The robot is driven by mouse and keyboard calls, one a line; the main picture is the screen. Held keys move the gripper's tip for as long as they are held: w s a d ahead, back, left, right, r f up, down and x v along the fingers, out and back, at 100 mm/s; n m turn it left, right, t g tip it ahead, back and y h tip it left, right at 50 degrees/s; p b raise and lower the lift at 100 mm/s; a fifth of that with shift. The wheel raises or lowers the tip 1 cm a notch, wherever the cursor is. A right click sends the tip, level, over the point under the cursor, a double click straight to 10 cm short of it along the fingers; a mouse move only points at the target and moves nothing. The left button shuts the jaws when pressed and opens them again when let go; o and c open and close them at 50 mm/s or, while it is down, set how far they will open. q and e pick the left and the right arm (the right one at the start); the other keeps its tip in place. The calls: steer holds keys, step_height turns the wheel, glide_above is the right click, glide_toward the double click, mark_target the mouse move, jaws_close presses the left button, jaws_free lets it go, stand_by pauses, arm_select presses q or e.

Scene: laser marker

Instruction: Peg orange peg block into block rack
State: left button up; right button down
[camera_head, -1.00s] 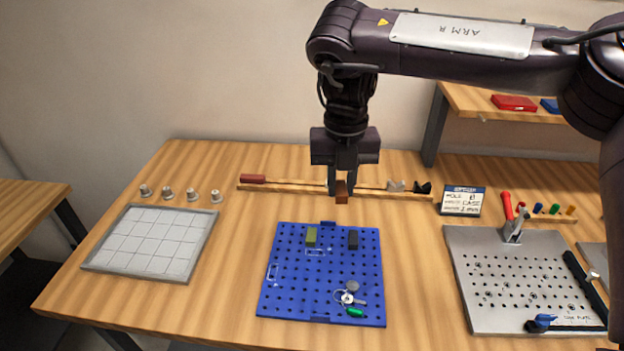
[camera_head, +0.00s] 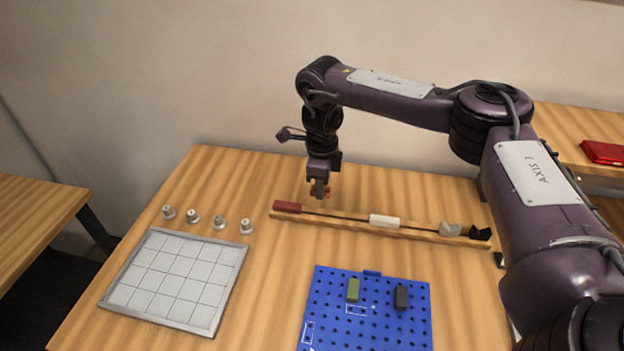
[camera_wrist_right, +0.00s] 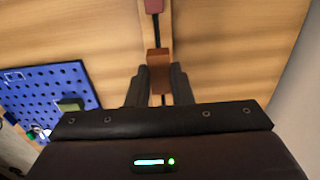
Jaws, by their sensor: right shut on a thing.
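The orange-brown peg block (camera_wrist_right: 158,62) is held between the fingers of my right gripper (camera_wrist_right: 160,85). In the head view my right gripper (camera_head: 320,190) is behind the left part of the long wooden rack (camera_head: 345,217), and only a bit of the orange block (camera_head: 327,190) shows beside the fingers. The block appears apart from the rack; its exact height cannot be told. A dark red block (camera_head: 287,207) sits at the rack's left end, and a white block (camera_head: 384,221) sits near its middle. My left gripper is not in view.
A blue pegboard (camera_head: 335,320) in front carries a green block (camera_head: 353,289) and a black block (camera_head: 401,297). A grey gridded tray (camera_head: 175,280) lies at left, with several metal knobs (camera_head: 193,216) behind it. Grey and black pieces (camera_head: 450,229) sit at the rack's right end.

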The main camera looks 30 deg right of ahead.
mark_target(320, 217)
steer(key=shift+s+f+b, duration=0.2)
steer(key=shift+f+b, duration=0.2)
steer(key=shift+b, duration=0.05)
steer(key=shift+f+b, duration=0.35)
steer(key=shift+f, duration=0.05)
step_height(320, 217, down, 3)
steer(key=b, duration=0.2)
steer(key=shift+w+r+b, duration=0.1)
steer(key=shift+r+b, duration=0.1)
steer(key=shift+b, duration=0.1)
steer(key=shift+f, duration=0.9)
steer(key=shift+f+b, duration=0.35)
steer(key=shift+f, duration=0.25)
steer(key=c, duration=1.2)
jaws_free()
